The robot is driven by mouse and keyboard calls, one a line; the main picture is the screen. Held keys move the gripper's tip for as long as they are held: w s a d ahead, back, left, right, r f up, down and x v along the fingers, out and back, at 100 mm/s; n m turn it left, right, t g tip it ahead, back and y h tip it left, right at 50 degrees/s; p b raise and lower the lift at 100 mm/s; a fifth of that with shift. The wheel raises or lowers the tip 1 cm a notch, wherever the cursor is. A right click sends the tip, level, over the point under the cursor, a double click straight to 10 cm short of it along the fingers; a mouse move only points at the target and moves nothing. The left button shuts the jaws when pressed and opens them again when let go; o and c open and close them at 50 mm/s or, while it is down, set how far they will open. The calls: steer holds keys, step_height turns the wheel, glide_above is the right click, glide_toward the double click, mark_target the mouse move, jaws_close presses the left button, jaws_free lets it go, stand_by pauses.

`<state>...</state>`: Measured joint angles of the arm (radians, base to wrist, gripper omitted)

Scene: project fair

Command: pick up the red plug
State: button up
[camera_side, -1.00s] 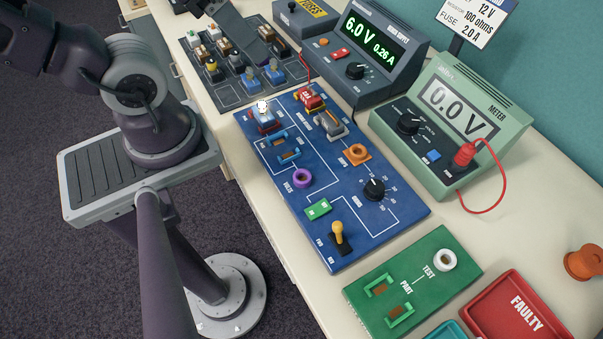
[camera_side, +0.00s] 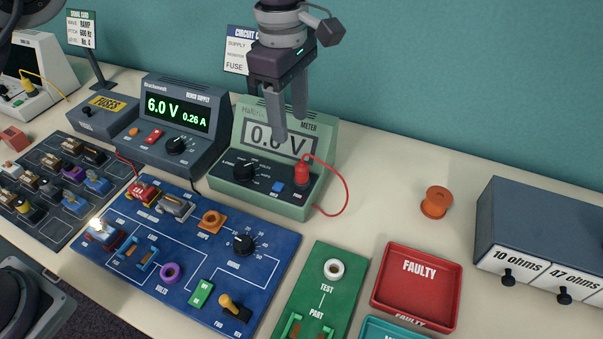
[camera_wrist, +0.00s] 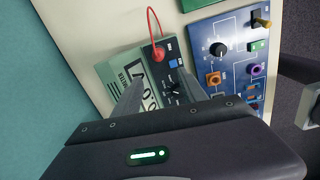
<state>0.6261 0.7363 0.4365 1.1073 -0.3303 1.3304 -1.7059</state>
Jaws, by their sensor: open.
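The red plug (camera_side: 303,176) sits upright in the front right of the green meter (camera_side: 228,186), with a red cable looping from it to the right. It also shows in the wrist view (camera_wrist: 160,53), beyond my fingertips. My gripper (camera_side: 288,126) points down with its fingers apart and nothing between them. In the side view it overlaps the meter's display, with the plug lower and slightly right of the fingertips. The fingers (camera_wrist: 160,88) are spread in the wrist view and the plug is clear of them. The display's 0.0 V is partly hidden by a finger.
The bench supply (camera_side: 147,132) stands left of the meter. A blue circuit board (camera_side: 262,284) lies in front, with a green test board (camera_side: 337,256) to its right. An orange spool (camera_side: 437,202), a red FAULTY tray (camera_side: 380,301) and a drawer unit (camera_side: 520,212) are further right. Bench beside the meter is clear.

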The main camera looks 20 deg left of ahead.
mark_target(302, 162)
steer(key=shift+n, duration=0.5)
steer(key=d+f, duration=0.2)
steer(key=f, duration=0.1)
steer(key=shift+w+d+f, duration=0.15)
steer(key=shift+d+f, duration=0.05)
steer(key=shift+d, duration=0.15)
steer(key=f, duration=0.6)
steer(key=shift+a+f, duration=0.3)
steer(key=shift+f, duration=0.1)
jaws_close()
